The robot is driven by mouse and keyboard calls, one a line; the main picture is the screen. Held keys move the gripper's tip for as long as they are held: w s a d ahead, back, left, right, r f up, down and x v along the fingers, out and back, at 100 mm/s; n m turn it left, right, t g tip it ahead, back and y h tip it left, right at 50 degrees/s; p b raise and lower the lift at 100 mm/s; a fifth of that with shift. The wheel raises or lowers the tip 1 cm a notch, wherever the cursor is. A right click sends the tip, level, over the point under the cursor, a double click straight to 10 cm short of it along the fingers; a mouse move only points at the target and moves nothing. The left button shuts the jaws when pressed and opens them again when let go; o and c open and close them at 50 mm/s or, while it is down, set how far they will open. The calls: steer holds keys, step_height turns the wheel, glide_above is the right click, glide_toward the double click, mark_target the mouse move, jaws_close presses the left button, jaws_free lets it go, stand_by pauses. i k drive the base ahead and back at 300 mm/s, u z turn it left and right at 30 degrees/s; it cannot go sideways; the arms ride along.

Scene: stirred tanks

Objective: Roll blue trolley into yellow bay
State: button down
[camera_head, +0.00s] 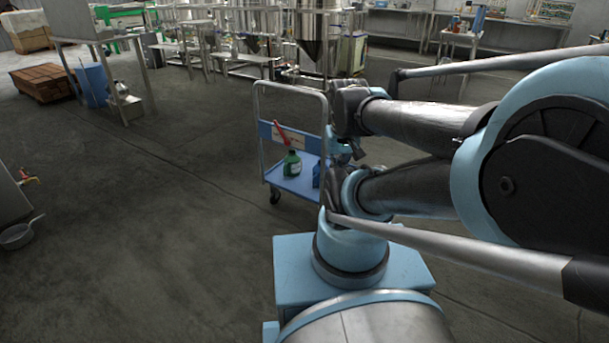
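The blue trolley (298,187) stands on the floor just beyond my arm, near the middle of the view. It has a blue deck, a pale upright handle frame with a blue panel, and a dark caster at its left corner. A green bottle (292,164) and a small blue item (316,175) are on the deck. A red item shows by the panel. My arm hides the trolley's right side. My gripper (350,149) is small and partly hidden at the wrist, close to the handle frame in the picture. I cannot tell whether it touches. No yellow bay shows.
The floor left of the trolley is wide and clear. A pan (19,235) sticks out at the left edge. Steel tanks (318,35) and benches line the back.

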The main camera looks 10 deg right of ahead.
mark_target(311, 147)
steer(key=u, duration=0.6)
steer(key=k, duration=0.85)
steer(key=u, duration=1.05)
steer(key=k, duration=0.5)
steer(key=u, duration=0.25)
steer(key=i, duration=0.9)
steer(key=z, duration=0.8)
steer(key=i, duration=0.85)
steer(key=z, duration=1.05)
steer(key=i, duration=0.45)
steer(key=z, duration=0.2)
